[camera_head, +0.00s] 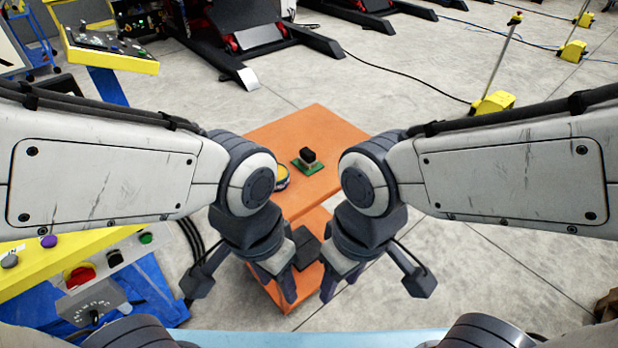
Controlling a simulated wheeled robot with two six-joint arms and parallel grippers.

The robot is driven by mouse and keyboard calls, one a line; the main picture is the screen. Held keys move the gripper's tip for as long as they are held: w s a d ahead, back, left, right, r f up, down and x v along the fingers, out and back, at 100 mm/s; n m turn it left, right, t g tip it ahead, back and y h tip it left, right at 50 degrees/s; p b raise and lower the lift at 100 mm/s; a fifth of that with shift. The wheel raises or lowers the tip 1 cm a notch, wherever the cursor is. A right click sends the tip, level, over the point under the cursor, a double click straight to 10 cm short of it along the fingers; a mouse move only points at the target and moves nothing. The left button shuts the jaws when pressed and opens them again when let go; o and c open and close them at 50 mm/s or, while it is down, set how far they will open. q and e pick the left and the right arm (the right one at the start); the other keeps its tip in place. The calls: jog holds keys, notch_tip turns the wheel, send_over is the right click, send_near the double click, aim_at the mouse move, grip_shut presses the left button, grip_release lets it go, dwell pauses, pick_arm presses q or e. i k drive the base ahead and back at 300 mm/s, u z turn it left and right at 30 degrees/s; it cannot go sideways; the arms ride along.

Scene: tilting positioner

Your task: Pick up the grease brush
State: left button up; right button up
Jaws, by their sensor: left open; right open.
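A small black upright block on a green base (307,160) stands on the orange table; it may be the grease brush, but its shape is too small to tell. A round tin with a yellow and blue side (283,180) sits to its left, partly hidden behind my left arm. My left gripper (279,284) is open and empty, in front of the table and nearer to me than both objects. My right gripper (341,280) is open and empty, to the right of the left one. Neither gripper touches the black and green object.
The orange table (318,122) has a clear far part and a lower level (314,220) showing between my arms. A yellow and blue control stand (60,262) with buttons is at the lower left. Another console (115,55) stands at the upper left. Cables cross the grey floor.

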aim_at(307, 157)
jog(key=z, duration=0.25)
jog(key=i, duration=1.05)
jog(key=u, duration=1.4)
